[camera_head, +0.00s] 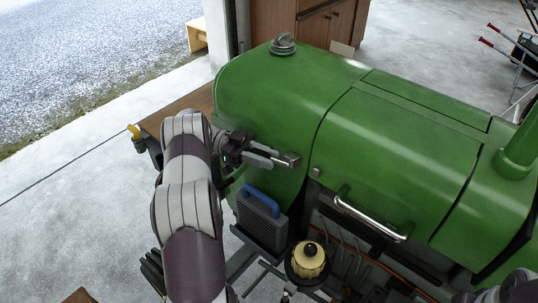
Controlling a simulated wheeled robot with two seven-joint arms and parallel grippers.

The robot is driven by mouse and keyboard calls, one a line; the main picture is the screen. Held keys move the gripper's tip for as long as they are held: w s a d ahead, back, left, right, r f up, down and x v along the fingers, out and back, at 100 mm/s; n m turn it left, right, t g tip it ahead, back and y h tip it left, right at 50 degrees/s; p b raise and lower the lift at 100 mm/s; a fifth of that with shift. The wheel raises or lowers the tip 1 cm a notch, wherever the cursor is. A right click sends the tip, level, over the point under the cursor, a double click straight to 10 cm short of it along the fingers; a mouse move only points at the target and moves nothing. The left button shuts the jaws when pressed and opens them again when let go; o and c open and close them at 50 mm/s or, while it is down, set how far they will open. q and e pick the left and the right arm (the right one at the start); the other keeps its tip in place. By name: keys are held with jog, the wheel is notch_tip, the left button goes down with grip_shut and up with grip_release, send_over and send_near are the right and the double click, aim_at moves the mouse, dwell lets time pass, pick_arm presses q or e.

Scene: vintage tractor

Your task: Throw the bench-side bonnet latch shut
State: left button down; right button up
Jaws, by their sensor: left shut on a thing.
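The green tractor bonnet (400,150) fills the right of the view, closed down against the green nose section (270,100). My left gripper (284,160) is at the side of the nose, just left of the seam. It is shut on a small metal part, which looks like the bonnet latch; the fingers hide most of it. A small metal catch (317,172) sits on the bonnet side right of the seam, a little apart from the fingertips.
A chrome handle (370,218) sticks out from the bonnet side. A wooden bench (180,105) stands behind my left arm. Open concrete floor lies left.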

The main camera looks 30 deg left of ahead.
pick_arm(q)
jog(key=shift+r, duration=0.1)
jog(key=c, duration=0.9)
grip_release()
